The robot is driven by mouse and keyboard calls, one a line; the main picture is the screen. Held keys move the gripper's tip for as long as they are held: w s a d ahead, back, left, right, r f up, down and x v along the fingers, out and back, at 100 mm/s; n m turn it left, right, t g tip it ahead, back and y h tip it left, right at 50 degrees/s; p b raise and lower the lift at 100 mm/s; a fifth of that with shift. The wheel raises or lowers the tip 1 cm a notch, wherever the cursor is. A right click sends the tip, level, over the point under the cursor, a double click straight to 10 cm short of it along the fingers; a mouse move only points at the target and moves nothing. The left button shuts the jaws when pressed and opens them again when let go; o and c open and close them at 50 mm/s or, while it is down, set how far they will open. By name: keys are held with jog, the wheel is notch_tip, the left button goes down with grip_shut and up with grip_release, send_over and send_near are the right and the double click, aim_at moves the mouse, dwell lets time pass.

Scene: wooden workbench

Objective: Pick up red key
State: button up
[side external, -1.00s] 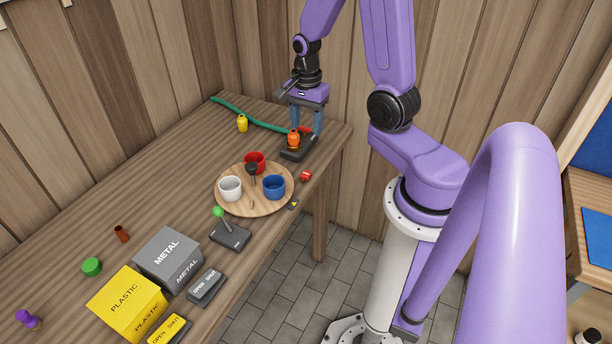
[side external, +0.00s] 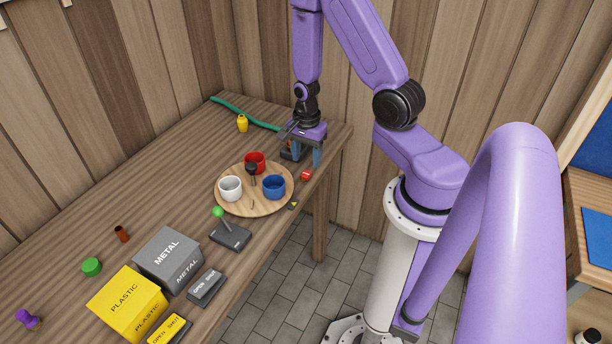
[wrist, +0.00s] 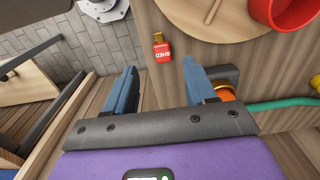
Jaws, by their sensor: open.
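The red key (side external: 305,175) lies on the workbench near its front edge, just right of the round wooden tray. In the wrist view the red key (wrist: 162,52) shows a red tag with white lettering and a short brass-coloured end. My gripper (side external: 304,158) is low over the far right part of the bench, beyond the key. Its blue fingers are apart with nothing between them. In the wrist view the key lies ahead of the gap between the fingertips of my gripper (wrist: 160,70).
The round tray (side external: 225,205) holds red, white and blue cups beside the key. A dark base with an orange part (wrist: 225,92) is close by my right-hand finger in the wrist view. A green hose (side external: 240,112) lies behind. The bench edge drops off near the key.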

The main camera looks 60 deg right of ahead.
aim_at(306, 174)
jog(key=shift+w+d+f, duration=0.1)
jog(key=shift+f, duration=1.3)
jog(key=shift+w+d+f, duration=0.1)
jog(key=shift+f, duration=1.3)
grip_shut()
